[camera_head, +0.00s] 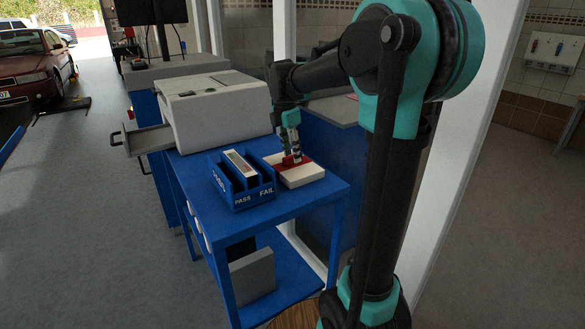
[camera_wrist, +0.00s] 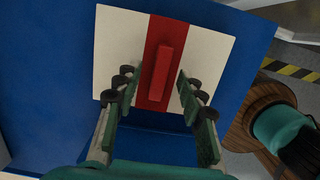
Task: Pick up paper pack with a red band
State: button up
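The paper pack with a red band is a white block (camera_head: 303,177) lying flat on the blue table, to the right of the blue tray. In the wrist view the white pack (camera_wrist: 118,50) has a red band (camera_wrist: 163,28) across its middle, with a raised red bar (camera_wrist: 162,68) on the band. My gripper (camera_head: 291,157) is above the pack. In the wrist view its open fingers (camera_wrist: 154,90) stand on either side of the red bar, with a gap on both sides. I cannot tell the exact height of the fingertips above the pack.
A blue tray (camera_head: 240,203) marked PASS and FAIL, with a pale item in it, stands left of the pack. A white machine (camera_head: 215,108) is behind. The blue table (camera_head: 300,210) has free room at the front right. A white pillar (camera_head: 450,170) stands right.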

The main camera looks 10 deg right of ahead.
jog(key=shift+f, duration=0.35)
jog(key=shift+c, duration=0.4)
grip_shut()
